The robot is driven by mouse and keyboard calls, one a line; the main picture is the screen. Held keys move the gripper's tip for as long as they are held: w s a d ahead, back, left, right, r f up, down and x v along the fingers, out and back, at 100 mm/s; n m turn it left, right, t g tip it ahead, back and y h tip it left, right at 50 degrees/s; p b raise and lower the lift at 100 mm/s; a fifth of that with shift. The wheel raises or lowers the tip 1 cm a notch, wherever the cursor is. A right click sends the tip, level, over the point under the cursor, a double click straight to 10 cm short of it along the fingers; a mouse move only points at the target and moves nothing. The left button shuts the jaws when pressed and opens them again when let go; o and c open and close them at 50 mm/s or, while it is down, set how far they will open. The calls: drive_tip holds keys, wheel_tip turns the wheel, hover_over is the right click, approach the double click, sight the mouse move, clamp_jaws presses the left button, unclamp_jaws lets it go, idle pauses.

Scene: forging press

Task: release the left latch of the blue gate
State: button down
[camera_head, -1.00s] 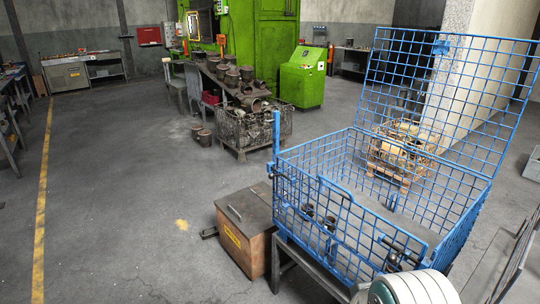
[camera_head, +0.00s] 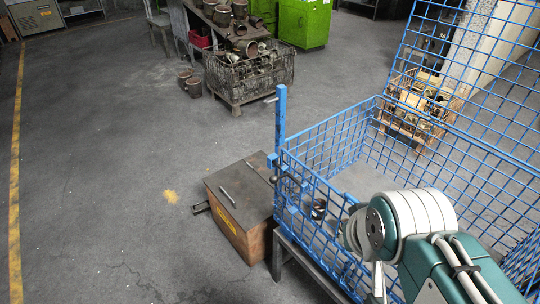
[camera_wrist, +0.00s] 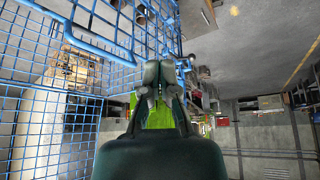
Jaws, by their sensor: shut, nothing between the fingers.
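The blue gate (camera_head: 318,232) is the near mesh side of a blue wire cage. Its left latch (camera_head: 288,180) sits by the left corner post, with a dark bolt and a small blue bracket. In the wrist view, which looks upside down, a dark latch-like part (camera_wrist: 185,63) shows just right of the fingertips; I cannot tell if they touch. My gripper (camera_wrist: 160,88) is shut and empty there, beside the blue mesh. In the head view my arm covers the gate's right part, and the fingers cannot be made out.
The raised blue mesh lid (camera_head: 470,70) stands at the back right. The floor at left is clear.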

idle(0.3)
drive_tip(key=w+a+r+n, duration=0.1)
drive_tip(key=w+a, duration=0.1)
drive_tip(key=w, duration=0.6)
drive_tip(key=w+a+r+n, duration=0.1)
drive_tip(key=w+a+r, duration=0.1)
drive_tip(key=w, duration=0.6)
drive_tip(key=w+a+f+n+g, duration=0.1)
drive_tip(key=w+a+f, duration=0.2)
drive_tip(key=w, duration=0.6)
drive_tip(key=w+a+f+n+g+y, duration=0.1)
drive_tip(key=w+a+f, duration=0.3)
drive_tip(key=w, duration=0.5)
drive_tip(key=shift+f+n+y, duration=0.3)
drive_tip(key=shift+f, duration=0.6)
drive_tip(key=shift+d, duration=0.1)
